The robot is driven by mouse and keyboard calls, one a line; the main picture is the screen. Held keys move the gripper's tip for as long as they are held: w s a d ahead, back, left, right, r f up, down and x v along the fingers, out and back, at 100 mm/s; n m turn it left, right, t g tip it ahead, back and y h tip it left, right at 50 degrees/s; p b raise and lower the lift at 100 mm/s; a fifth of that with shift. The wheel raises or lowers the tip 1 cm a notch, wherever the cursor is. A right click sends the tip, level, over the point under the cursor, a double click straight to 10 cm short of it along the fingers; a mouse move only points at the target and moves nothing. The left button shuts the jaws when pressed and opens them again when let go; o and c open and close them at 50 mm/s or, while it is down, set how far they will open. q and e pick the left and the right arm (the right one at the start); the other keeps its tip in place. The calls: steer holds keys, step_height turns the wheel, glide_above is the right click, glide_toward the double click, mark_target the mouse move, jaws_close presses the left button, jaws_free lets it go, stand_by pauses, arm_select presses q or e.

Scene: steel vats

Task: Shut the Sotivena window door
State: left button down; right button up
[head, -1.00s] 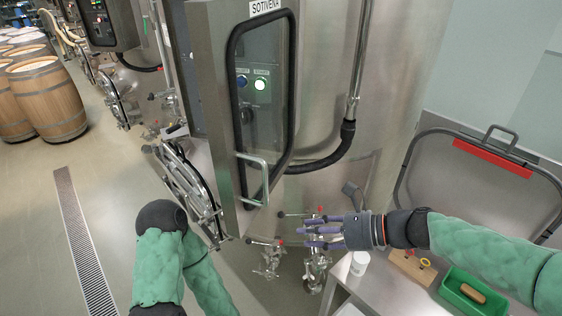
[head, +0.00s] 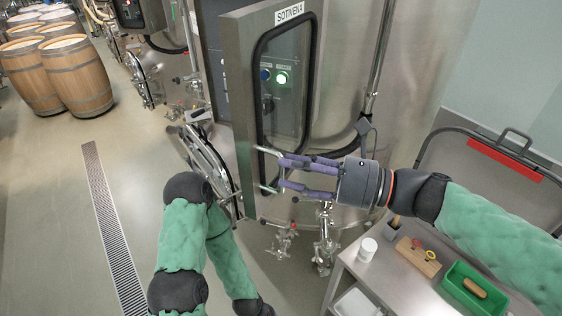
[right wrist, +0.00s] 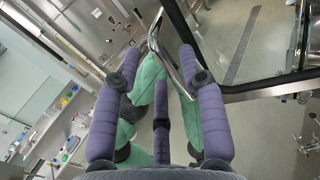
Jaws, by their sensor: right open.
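The Sotivena window door (head: 236,100) is a steel-framed door with a black-edged window and a SOTIVENA label. It stands open, swung out from its control cabinet (head: 208,60). A bar handle (head: 261,165) sits low on its front; it also shows in the right wrist view (right wrist: 155,42). My right gripper (head: 281,173) is open, its purple fingertips close at the handle. In the wrist view the handle lies ahead between the spread fingers; contact is unclear. My left arm is bent at lower left, its gripper out of view.
A steel table (head: 400,290) at lower right holds a white jar (head: 367,249), a wooden block (head: 418,258) and a green bin (head: 450,285). Steel vats stand behind the door. Barrels (head: 75,75) and a floor drain (head: 112,230) are left, with open floor around.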

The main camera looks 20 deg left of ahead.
steer(key=shift+a, duration=1.35)
jaws_close()
steer(key=shift+w+a, duration=0.1)
